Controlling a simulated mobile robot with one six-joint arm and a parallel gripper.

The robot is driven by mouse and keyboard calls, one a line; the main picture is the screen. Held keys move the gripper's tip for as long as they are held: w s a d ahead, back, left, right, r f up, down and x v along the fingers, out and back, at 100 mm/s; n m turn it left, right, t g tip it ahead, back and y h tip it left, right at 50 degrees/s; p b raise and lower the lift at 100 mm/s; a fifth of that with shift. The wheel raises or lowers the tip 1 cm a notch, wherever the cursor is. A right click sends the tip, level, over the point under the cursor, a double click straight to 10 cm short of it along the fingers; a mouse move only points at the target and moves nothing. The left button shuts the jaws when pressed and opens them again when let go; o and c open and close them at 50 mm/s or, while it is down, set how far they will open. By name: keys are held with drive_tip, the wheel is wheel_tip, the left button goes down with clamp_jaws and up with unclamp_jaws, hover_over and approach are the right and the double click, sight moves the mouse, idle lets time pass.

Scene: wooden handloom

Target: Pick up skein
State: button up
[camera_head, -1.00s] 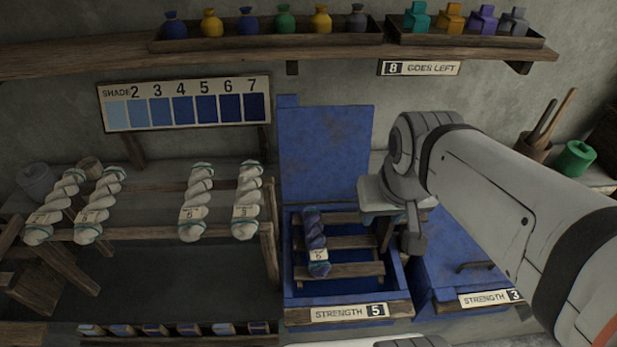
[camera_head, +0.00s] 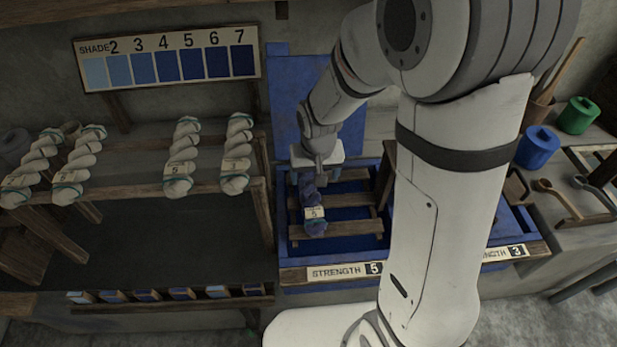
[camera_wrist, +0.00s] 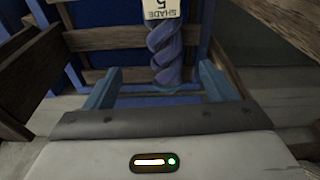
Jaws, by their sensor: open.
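A twisted blue skein (camera_head: 316,226) with a paper tag lies on the wooden slats inside the open blue vat (camera_head: 296,258) labelled strength 5. In the wrist view the skein (camera_wrist: 164,50) runs away from me, and its tag reads shade 5 upside down. My gripper (camera_wrist: 160,80) is open, with one finger on each side of the skein's near end. I cannot tell whether a finger touches it. In the head view my gripper (camera_head: 318,172) hangs over the far end of the skein and hides that end.
White twisted skeins (camera_head: 182,158) with tags lie across a wooden rack on the left. The vat's raised blue lid (camera_head: 292,100) stands behind my gripper. A wooden post (camera_head: 386,178) rises right of the slats. A shade chart (camera_head: 168,62) hangs behind.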

sight(311, 194)
drive_tip(key=shift+w+a+f, duration=0.15)
drive_tip(key=shift+a+f, duration=0.1)
drive_tip(key=shift+f, duration=0.35)
drive_tip(key=shift+w+a+f, duration=0.1)
drive_tip(key=shift+a+f, duration=0.1)
drive_tip(key=shift+f, duration=0.4)
drive_tip(key=shift+w+f, duration=0.2)
drive_tip(key=shift+f, duration=1.05)
drive_tip(key=shift+w+f, duration=0.15)
drive_tip(key=shift+f, duration=1.1)
drive_tip(key=shift+w+f, duration=0.2)
drive_tip(key=shift+f, duration=1.05)
drive_tip(key=c, duration=1.1)
drive_tip(key=shift+c, duration=0.2)
